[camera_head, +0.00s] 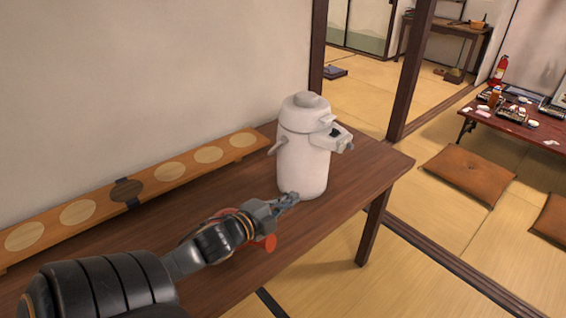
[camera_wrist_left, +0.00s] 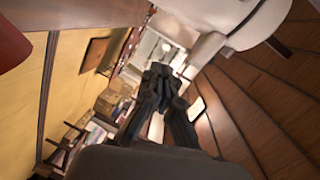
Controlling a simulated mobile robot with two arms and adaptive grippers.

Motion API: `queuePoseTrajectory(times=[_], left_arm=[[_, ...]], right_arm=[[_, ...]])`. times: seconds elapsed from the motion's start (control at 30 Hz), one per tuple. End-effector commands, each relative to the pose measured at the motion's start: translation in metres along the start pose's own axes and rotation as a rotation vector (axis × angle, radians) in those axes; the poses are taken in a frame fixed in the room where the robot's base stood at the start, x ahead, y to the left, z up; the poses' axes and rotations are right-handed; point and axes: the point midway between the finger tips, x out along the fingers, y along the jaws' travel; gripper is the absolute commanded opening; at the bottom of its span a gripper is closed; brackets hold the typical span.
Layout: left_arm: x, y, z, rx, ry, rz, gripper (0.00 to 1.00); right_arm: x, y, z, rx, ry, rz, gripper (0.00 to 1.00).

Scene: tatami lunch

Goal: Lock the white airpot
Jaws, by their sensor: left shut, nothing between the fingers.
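The white airpot (camera_head: 303,150) stands upright near the right end of a brown wooden side table (camera_head: 366,170). In the left wrist view the shut fingers (camera_wrist_left: 160,70) show, with part of the airpot (camera_wrist_left: 215,20) at the top. My right gripper is not in view.
A long wooden board with round discs (camera_head: 75,213) lies along the wall at the back of the table. A red-orange object (camera_head: 270,243) sits partly behind my left arm. Tatami floor, brown cushions (camera_head: 467,175) and a low table (camera_head: 520,122) lie to the right.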

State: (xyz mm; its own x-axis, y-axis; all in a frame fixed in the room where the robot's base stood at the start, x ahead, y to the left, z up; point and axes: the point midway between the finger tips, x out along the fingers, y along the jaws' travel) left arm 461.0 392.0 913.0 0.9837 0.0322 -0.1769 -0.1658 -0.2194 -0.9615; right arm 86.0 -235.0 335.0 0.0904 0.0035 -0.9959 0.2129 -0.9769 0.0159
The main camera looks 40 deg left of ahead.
Motion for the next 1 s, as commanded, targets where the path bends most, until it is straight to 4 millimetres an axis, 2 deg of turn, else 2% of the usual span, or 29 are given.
queuePoseTrajectory(times=[0.4,0.6,0.8,1.0], left_arm=[[-0.015,0.083,-0.001,-0.296,-0.177,0.211,0.0],[-0.026,0.116,-0.007,-0.414,-0.254,0.297,0.0],[-0.033,0.135,-0.012,-0.483,-0.302,0.348,0.0],[-0.035,0.141,-0.014,-0.502,-0.316,0.363,0.0]], right_arm=[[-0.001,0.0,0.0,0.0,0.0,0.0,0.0],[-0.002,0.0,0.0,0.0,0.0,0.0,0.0],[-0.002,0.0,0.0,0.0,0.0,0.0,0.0],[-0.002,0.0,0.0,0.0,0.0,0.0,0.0]])
